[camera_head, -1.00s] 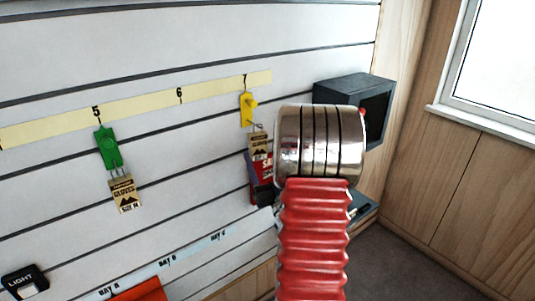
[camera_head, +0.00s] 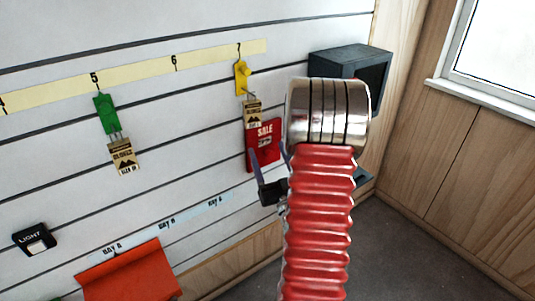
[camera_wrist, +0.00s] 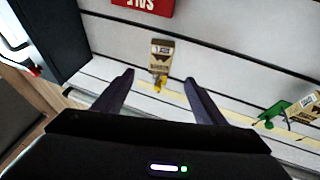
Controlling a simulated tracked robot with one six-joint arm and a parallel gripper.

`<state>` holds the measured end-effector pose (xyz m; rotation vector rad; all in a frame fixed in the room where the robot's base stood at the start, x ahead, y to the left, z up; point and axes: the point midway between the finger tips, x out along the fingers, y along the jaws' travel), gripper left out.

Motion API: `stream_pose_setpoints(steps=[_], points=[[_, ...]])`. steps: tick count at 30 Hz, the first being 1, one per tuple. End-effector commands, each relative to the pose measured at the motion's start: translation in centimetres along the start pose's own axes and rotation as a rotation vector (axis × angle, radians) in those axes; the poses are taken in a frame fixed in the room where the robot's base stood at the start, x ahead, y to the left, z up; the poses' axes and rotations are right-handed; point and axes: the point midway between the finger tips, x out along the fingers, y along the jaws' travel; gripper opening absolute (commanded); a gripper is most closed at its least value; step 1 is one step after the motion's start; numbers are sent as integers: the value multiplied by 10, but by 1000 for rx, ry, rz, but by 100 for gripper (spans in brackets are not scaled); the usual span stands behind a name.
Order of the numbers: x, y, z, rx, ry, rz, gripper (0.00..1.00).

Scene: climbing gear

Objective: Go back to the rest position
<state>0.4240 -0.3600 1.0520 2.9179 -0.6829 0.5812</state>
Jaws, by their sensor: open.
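A green hook (camera_head: 106,113) with a brown tag (camera_head: 122,156) hangs under number 5. A dark open box (camera_head: 348,65) is on the wall beside my arm. An orange panel (camera_head: 130,275) is low left. Floor (camera_head: 400,250) is clear at right.

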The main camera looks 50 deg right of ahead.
Motion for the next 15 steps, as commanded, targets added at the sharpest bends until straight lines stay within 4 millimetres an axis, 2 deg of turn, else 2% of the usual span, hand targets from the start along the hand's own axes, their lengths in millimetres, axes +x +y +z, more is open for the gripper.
stream_pose_setpoints(steps=[11,15], points=[[1,-1,0,0,-1,-3,65],[1,-1,10,-2,-39,0,65]])
